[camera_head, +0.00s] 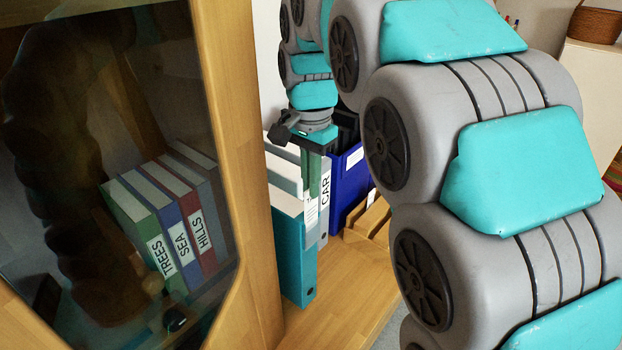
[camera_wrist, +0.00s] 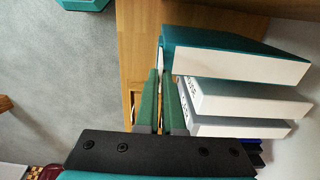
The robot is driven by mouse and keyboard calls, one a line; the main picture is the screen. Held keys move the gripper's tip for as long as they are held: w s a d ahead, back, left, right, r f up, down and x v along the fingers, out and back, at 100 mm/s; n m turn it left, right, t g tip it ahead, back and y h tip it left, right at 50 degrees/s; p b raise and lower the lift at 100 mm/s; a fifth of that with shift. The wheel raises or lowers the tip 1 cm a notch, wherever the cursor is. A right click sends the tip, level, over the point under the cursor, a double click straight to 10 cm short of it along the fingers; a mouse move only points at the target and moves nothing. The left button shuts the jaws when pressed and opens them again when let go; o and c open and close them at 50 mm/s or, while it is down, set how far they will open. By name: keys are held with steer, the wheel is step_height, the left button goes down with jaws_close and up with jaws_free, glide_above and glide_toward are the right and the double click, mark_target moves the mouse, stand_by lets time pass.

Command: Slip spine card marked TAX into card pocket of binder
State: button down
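My gripper (camera_head: 314,190) points down at the spines of the binders on the wooden shelf. In the wrist view its two green fingers (camera_wrist: 162,75) are close together, with a narrow gap between them, beside the spines. A thin pale strip shows at the fingertips; I cannot tell whether it is a card edge. A white lettered piece (camera_head: 311,214) shows just below the fingers, too small to read. I cannot see TAX on anything. A teal binder (camera_head: 302,265) stands nearest, and a grey binder marked CAR (camera_head: 324,225) stands behind it. No empty pocket is clearly visible.
A blue binder (camera_head: 350,185) and a wooden holder (camera_head: 372,222) stand farther back. A glass-fronted cabinet (camera_head: 262,200) at left holds binders marked TREES, SEA and HILLS (camera_head: 203,237). My arm covers much of the right side. The shelf front (camera_head: 335,300) is clear.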

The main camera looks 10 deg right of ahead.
steer(key=shift+f+b, duration=0.65)
steer(key=shift+f, duration=1.3)
steer(key=shift+c, duration=2.4)
jaws_free()
steer(key=shift+r, duration=0.1)
steer(key=shift+r+p, duration=1.9)
steer(key=shift+r, duration=2)
